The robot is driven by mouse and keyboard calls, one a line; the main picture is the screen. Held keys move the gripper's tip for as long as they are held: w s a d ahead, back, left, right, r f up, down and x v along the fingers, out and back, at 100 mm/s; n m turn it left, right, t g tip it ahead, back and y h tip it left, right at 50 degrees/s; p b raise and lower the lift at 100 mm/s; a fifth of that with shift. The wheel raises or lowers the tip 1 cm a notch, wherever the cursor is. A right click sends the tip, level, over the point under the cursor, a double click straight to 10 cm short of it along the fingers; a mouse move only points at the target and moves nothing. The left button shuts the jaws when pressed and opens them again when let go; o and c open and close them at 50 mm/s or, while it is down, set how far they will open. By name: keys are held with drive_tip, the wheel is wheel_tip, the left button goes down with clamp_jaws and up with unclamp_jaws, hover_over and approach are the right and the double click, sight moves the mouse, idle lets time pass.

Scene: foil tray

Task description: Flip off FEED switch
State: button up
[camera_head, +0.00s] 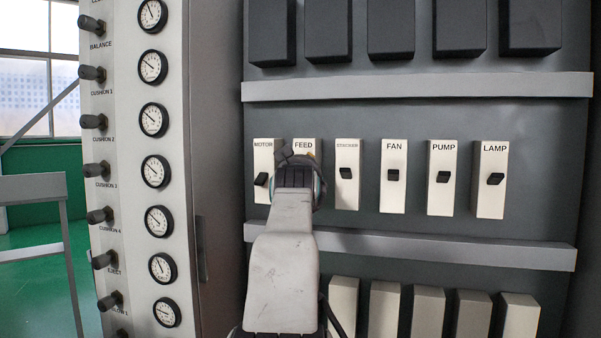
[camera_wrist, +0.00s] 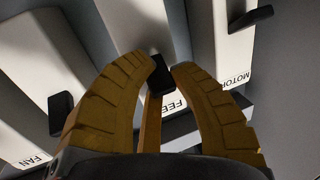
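In the wrist view, turned upside down, the FEED label (camera_wrist: 179,104) shows between my fingers. A black lever (camera_wrist: 160,76), apparently the FEED one, shows between the fingertips. Which way it is tipped cannot be told. My gripper (camera_wrist: 164,65) has two yellow fingers with a narrow gap between the tips. Whether they touch the lever is unclear. The gripper's back (camera_head: 298,172) shows in the head view.
The MOTOR switch (camera_head: 262,180) is close on the left. Grey ledges run above (camera_head: 420,87) and below (camera_head: 440,248) the row. A gauge column stands at left.

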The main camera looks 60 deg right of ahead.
clamp_jaws()
drive_tip(key=shift+f, duration=0.1)
drive_tip(key=h+b, duration=0.1)
drive_tip(key=b, duration=0.2)
drive_tip(key=t+h+b, duration=0.1)
drive_tip(key=b, duration=0.2)
drive_tip(key=shift+s+a+f+n+h+b, duration=0.1)
drive_tip(key=shift+f+n+h+b, duration=0.2)
drive_tip(key=shift+f+n, duration=0.1)
drive_tip(key=shift+r, duration=0.15)
